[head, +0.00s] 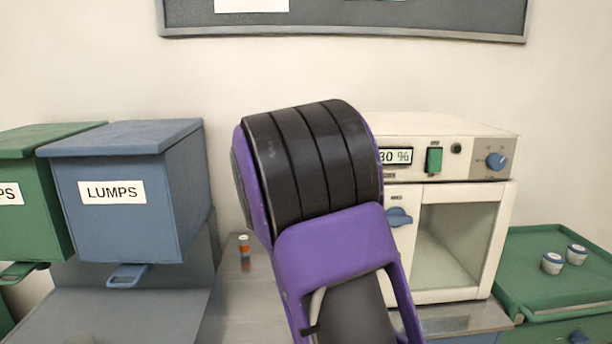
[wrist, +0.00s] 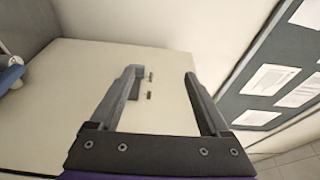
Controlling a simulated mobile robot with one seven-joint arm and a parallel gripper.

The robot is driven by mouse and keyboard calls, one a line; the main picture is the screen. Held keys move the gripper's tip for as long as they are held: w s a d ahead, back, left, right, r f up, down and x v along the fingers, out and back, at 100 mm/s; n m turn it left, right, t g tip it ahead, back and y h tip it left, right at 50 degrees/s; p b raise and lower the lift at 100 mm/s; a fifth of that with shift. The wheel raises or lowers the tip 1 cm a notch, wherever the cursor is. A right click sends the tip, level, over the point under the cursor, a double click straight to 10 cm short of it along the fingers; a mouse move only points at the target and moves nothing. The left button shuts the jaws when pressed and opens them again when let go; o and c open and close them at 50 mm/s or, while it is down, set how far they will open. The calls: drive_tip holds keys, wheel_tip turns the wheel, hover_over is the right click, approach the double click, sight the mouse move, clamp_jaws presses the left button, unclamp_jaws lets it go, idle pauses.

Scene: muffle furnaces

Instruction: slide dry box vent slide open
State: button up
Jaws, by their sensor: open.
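The dry box (head: 459,244) is a cream cabinet with a glazed front, standing right of centre in the head view. My own arm covers its left part there and hides my gripper. In the wrist view a cream panel of the box (wrist: 70,85) fills the left and middle. My gripper (wrist: 161,74) is open over this panel, fingers apart and nothing held. Small dark slots (wrist: 149,95) show between the fingers, nearer the left one. A small grey piece beside the left finger may be the vent slide; I cannot tell whether the finger touches it.
A blue knob (wrist: 11,73) is at the wrist view's left edge. A notice board (wrist: 265,75) is on the right. In the head view, a blue LUMPS bin (head: 125,225) stands left, a small orange-banded vial (head: 244,245) mid-bench, and a green tray (head: 540,290) with two jars right.

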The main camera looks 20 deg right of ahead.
drive_tip(key=s+d+f+m+g+h, duration=0.1)
drive_tip(key=s+d+f+m+h, duration=0.1)
drive_tip(key=d+f, duration=0.25)
drive_tip(key=x, duration=0.5)
drive_tip(key=p+x, duration=0.1)
drive_tip(key=x, duration=0.5)
drive_tip(key=f+x, duration=0.1)
drive_tip(key=x, duration=0.4)
drive_tip(key=shift+w+a+p, duration=0.2)
drive_tip(key=shift+w+p, duration=0.15)
drive_tip(key=shift+w, duration=0.1)
clamp_jaws()
idle(0.4)
